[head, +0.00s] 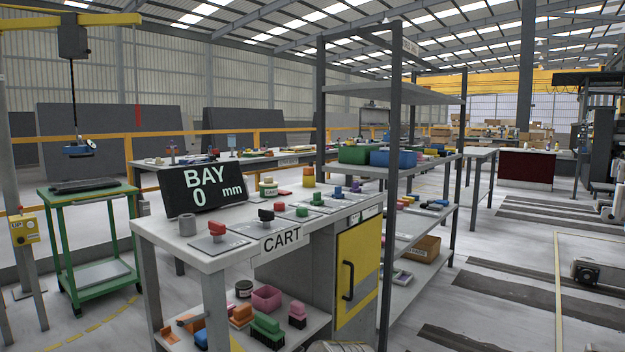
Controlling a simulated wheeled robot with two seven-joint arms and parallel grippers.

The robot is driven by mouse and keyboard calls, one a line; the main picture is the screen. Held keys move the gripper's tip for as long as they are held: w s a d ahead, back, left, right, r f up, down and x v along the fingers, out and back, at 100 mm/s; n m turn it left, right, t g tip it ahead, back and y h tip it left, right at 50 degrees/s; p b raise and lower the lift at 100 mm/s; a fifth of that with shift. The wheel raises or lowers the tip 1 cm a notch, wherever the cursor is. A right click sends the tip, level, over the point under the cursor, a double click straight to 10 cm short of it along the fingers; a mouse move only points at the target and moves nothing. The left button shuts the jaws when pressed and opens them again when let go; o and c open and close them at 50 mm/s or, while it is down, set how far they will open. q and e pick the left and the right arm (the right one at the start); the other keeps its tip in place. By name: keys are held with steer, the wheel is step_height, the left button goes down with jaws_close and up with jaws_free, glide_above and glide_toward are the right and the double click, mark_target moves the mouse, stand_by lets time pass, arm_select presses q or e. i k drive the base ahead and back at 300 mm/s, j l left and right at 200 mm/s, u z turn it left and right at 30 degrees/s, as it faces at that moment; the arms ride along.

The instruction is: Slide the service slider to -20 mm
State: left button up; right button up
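A black display (205,190) on the cart reads "BAY 0 mm". The grey cart top (185,250) carries a label reading "CART" (281,239). I cannot tell which one, if any, is the service slider; no label with that name is readable. Neither of my grippers is in view.
A tall shelf rack (393,180) with bins stands right of the cart. A yellow cabinet door (357,265) with a black handle is under the cart top. A green trolley (95,240) stands at left. Open floor (500,300) lies to the right.

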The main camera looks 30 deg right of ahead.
mark_target(355, 189)
steer(key=l+u, duration=0.25)
steer(key=l, duration=0.35)
steer(key=l+u, duration=0.25)
steer(key=l, duration=0.35)
steer(key=l+u, duration=0.2)
steer(key=l, duration=0.4)
steer(key=k+l+u, duration=0.25)
steer(key=l, duration=0.3)
steer(key=i, duration=0.1)
